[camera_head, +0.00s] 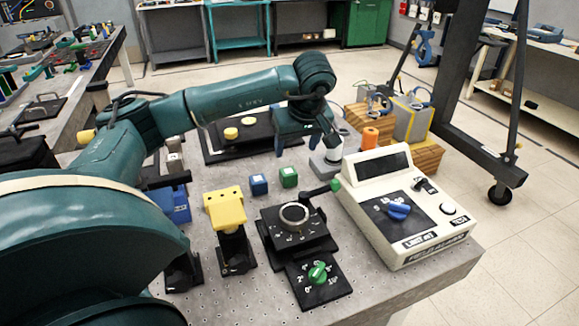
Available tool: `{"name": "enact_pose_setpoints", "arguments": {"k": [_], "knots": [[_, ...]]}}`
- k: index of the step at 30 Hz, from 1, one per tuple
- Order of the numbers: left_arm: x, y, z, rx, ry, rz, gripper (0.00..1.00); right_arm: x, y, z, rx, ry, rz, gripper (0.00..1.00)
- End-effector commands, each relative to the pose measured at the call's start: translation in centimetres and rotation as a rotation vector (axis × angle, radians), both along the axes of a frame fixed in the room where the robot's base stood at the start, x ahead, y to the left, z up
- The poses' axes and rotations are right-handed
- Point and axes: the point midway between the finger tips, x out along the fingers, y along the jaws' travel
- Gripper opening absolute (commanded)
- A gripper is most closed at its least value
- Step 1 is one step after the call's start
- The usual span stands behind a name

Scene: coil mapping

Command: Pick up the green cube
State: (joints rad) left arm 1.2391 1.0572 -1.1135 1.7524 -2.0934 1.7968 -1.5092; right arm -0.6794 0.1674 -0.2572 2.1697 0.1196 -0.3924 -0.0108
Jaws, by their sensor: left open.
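The green cube (289,177) sits on the grey perforated tabletop near its middle, just right of a blue cube (258,185). My left arm reaches in from the left and bends down over the table. My left gripper (307,148) is behind and a little right of the green cube in the picture, apart from it. It is open, and no object shows between its fingers, though the fingertips are small and partly unclear. My right gripper is not in view.
A yellow block on a black stand (225,210), a black dial plate (295,225) and a green-knob plate (318,275) stand in front. A cream meter box (405,205) is at right. An orange cylinder (370,137) and wooden blocks (425,155) stand behind.

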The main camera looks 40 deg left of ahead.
Motion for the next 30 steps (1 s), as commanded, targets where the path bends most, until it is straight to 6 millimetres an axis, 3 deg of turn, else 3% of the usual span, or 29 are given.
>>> {"name": "enact_pose_setpoints", "arguments": {"k": [5, 13, 20, 30], "knots": [[0.2, 0.9, -1.3, 0.012, 0.005, 0.005, 0.62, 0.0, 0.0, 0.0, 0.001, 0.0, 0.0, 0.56], [1.1, 2.5, -5.9, 0.01, 0.004, 0.004, 0.62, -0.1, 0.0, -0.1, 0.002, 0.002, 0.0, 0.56], [1.4, 3.0, -7.5, 0.009, 0.002, 0.002, 0.62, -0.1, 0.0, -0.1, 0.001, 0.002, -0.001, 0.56], [2.3, 4.5, -11.7, 0.009, 0.002, 0.002, 0.62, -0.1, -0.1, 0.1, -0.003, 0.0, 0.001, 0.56]]}}
